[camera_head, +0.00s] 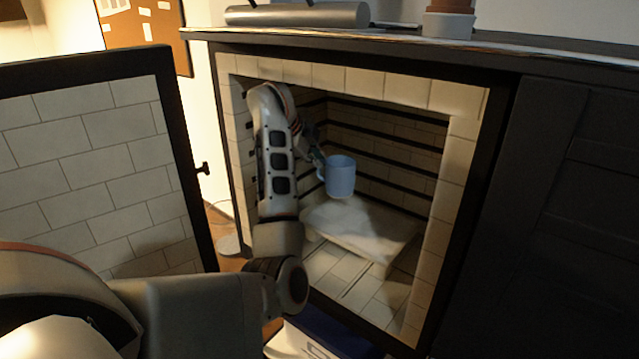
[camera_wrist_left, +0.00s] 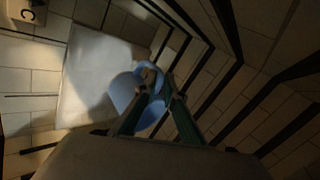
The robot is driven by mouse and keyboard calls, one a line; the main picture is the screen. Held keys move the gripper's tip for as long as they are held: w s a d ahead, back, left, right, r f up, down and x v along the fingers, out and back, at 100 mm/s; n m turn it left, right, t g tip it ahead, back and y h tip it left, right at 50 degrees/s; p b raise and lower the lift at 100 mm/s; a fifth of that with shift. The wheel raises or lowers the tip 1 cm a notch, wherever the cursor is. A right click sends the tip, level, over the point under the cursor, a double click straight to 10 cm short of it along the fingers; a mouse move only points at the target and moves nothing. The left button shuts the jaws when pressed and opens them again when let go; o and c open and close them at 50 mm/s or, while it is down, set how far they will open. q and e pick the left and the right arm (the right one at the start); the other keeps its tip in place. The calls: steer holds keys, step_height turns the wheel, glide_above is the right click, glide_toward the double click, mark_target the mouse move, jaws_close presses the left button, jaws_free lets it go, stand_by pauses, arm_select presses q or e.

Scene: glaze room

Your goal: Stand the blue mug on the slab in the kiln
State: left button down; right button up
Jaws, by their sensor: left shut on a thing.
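The blue mug (camera_head: 340,177) is upright inside the kiln (camera_head: 458,160), above the pale slab (camera_head: 350,228), with a gap below it in the head view. My left gripper (camera_head: 320,162) reaches into the kiln and is shut on the mug at its left side, where the handle is. The left wrist view shows the mug (camera_wrist_left: 136,92) between the fingers of the left gripper (camera_wrist_left: 150,92), with the slab (camera_wrist_left: 88,75) behind it. The slab's top looks bare. My right gripper is not in view.
The kiln door (camera_head: 95,165) stands open at the left, lined with pale brick. Dark bars (camera_head: 390,135) run along the kiln's inner walls. The dark kiln frame (camera_head: 490,190) bounds the opening at the right. A pot (camera_head: 449,22) stands on top.

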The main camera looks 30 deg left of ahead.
arm_select(q)
steer(key=f, duration=0.7)
steer(key=shift+w, duration=0.4)
steer(key=shift+f+b, duration=0.1)
steer(key=shift+b, duration=0.25)
steer(key=c, duration=2.5)
jaws_free()
steer(key=shift+f, duration=0.1)
steer(key=o, duration=0.4)
steer(key=shift+c, duration=0.2)
